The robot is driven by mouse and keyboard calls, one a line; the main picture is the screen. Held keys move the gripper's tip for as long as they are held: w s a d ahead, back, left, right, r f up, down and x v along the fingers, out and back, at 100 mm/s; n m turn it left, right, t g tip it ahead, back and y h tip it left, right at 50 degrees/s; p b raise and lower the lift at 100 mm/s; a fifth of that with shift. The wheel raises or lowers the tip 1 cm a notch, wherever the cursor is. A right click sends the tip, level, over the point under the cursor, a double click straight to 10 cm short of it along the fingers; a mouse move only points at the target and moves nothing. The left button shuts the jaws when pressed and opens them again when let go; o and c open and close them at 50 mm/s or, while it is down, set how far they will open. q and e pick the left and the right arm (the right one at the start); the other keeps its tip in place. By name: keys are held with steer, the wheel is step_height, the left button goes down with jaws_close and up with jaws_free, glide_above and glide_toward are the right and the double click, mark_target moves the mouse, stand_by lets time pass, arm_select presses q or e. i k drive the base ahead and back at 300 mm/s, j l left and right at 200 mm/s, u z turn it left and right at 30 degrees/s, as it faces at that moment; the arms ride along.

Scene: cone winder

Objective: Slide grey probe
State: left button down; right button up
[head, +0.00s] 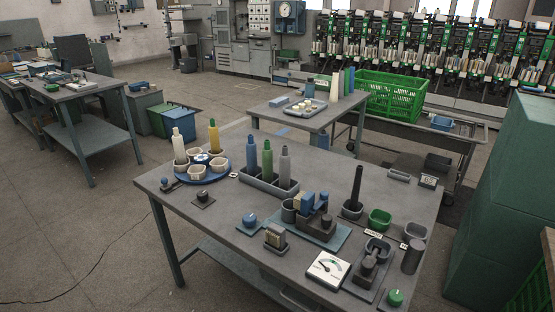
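Neither of my grippers is in the head view. Nothing in view is clearly marked as the grey probe, and I cannot tell which item it is. A grey bottle-shaped piece (285,166) stands upright in a grey tray (259,183), beside a green one (267,160) and a blue one (251,154). A dark rod (357,185) stands upright in a dark cup (351,210). A plain dark grey cylinder (411,258) stands at the right side of the table. A block device (315,214) with blue and dark grey parts sits on a teal plate.
The grey worktable (215,227) also holds a blue round carrier (203,171) with white cups, a white dial gauge (328,269), a green cup (379,220) and a green knob (395,297). Behind stand a second table (300,116) and a green crate (386,96). A green cabinet (510,190) bounds the right.

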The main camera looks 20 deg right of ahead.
mark_target(365, 275)
steer(key=z, duration=1.25)
